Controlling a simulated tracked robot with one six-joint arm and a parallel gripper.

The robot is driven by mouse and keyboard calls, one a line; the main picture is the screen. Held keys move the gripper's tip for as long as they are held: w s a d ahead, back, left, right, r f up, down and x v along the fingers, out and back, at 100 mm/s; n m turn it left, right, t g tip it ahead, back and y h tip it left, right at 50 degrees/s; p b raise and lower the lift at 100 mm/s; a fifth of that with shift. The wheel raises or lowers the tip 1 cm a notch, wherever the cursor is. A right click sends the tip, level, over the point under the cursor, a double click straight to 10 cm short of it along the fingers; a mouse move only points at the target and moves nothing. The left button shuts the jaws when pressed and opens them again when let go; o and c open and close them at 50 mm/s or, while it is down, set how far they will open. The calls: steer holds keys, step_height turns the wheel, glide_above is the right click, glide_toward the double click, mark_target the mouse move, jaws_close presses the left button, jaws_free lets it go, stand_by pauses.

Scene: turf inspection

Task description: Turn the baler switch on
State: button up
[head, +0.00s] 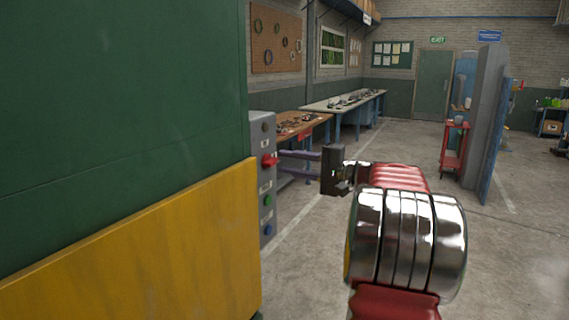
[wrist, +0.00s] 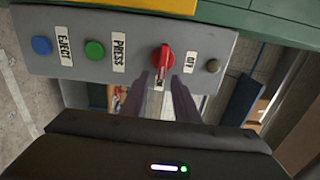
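The baler's grey control panel (head: 268,215) stands at the machine's right edge; in the wrist view the panel (wrist: 135,30) spans the top. The red switch (head: 270,160) also shows in the wrist view (wrist: 165,60), between the green button and a label reading OFF. My gripper (head: 281,161) is open, its two fingers level with the switch and pointing at it. In the wrist view my gripper's fingertips (wrist: 163,78) are apart, on either side of the red handle's line. I cannot tell whether they touch it. A pale label is partly hidden behind the handle.
The panel also holds a green PRESS button (wrist: 94,49), a blue EJECT button (wrist: 42,46) and a dark knob (wrist: 213,66). The green and yellow baler body (head: 130,250) fills the left.

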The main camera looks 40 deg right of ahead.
steer(key=v, duration=1.1)
steer(key=shift+s, duration=0.4)
steer(key=shift+d, duration=0.2)
steer(key=s+a+f+m+g+h, duration=0.1)
steer(key=a+f+g, duration=0.2)
steer(key=f, duration=0.5)
steer(key=s+a+f+m+g+h, duration=0.1)
steer(key=a+f+g, duration=0.15)
steer(key=f, duration=0.55)
steer(key=s+a+f+n+g+h, duration=0.1)
steer(key=s+a+f+n+g, duration=0.15)
steer(key=a, duration=0.55)
steer(key=s+a+f+n+g+h, duration=0.15)
steer(key=a+f+g, duration=0.25)
steer(key=a, duration=0.4)
steer(key=s+a+n+h, duration=0.1)
steer(key=s+a+n, duration=0.2)
steer(key=a+n, duration=0.3)
steer(key=s+a+r+n, duration=0.1)
steer(key=s+a+n, duration=0.2)
steer(key=a, duration=1.4)
steer(key=n, duration=0.3)
steer(key=shift+r+t+h, duration=0.3)
steer(key=shift+r+h, duration=0.05)
steer(key=shift+s+a, duration=0.1)
steer(key=shift+s, duration=0.05)
